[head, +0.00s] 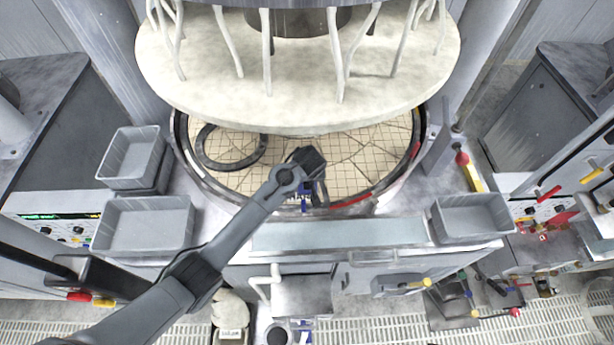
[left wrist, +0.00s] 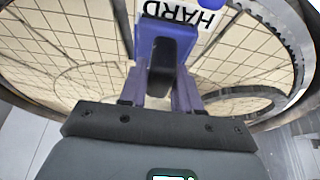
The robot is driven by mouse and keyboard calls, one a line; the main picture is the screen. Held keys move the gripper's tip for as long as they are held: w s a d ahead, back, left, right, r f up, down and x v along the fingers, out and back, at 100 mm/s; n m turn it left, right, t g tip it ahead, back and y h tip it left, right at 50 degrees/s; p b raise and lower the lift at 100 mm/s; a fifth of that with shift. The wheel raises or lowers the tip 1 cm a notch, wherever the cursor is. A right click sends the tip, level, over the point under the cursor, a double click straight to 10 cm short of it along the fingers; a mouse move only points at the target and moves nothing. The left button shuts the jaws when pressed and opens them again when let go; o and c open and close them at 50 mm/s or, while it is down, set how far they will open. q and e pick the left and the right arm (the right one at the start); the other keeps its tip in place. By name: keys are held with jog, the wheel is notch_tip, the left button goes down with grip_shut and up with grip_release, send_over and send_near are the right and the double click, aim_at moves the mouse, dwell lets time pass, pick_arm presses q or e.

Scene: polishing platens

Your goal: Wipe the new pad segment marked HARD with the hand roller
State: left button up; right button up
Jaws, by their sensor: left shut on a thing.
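My left gripper (head: 308,190) reaches over the front part of the round platen, fingers down. It is shut on the hand roller, a blue tool with a dark grip (left wrist: 160,65) seen between the fingers in the left wrist view. In the head view, blue parts of the roller (head: 306,186) show below the dark wrist. The white label of the pad segment marked HARD (left wrist: 180,12) shows upside down at the top of the left wrist view, just beyond the roller. Whether the roller touches the segment I cannot tell. My right gripper is not in view.
A cream gridded pad (head: 345,175) covers the platen, with a black ring (head: 205,160) lying on it. A large pale disc (head: 300,85) with hoses hangs above. Grey trays (head: 145,228) stand left, another tray (head: 470,220) right. A pale ledge (head: 340,233) runs in front.

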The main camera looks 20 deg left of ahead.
pick_arm(q)
jog(key=shift+f, duration=0.45)
jog(key=shift+f+b, duration=0.55)
